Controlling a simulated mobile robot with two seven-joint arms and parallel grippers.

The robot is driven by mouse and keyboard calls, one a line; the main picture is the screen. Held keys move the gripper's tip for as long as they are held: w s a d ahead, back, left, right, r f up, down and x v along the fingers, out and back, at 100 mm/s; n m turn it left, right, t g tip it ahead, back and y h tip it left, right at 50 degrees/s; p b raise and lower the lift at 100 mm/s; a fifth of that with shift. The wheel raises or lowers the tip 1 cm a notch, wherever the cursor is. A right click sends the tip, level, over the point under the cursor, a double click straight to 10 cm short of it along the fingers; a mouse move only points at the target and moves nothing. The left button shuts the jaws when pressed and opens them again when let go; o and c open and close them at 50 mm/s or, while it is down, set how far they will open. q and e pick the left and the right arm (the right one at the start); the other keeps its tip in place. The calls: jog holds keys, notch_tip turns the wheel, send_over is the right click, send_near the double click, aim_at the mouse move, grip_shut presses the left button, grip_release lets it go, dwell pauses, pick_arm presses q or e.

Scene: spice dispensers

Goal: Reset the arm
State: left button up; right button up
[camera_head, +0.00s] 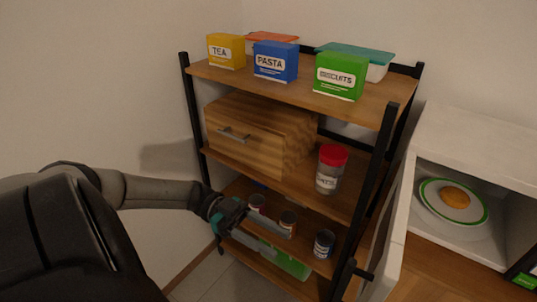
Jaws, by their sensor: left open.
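My left arm comes in from the left, and its gripper (275,240) is open in front of the lower shelf of a rack. The fingers partly hide the shelf and the jars. I cannot tell whether they touch a jar; nothing shows clearly held. My right gripper is not in view.
The rack's top shelf (300,88) holds yellow, blue and green boxes and two lidded containers. A wooden drawer box (250,140) and a red-lidded jar (331,170) stand on the middle shelf. An open white cabinet with a plate (472,215) is at right.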

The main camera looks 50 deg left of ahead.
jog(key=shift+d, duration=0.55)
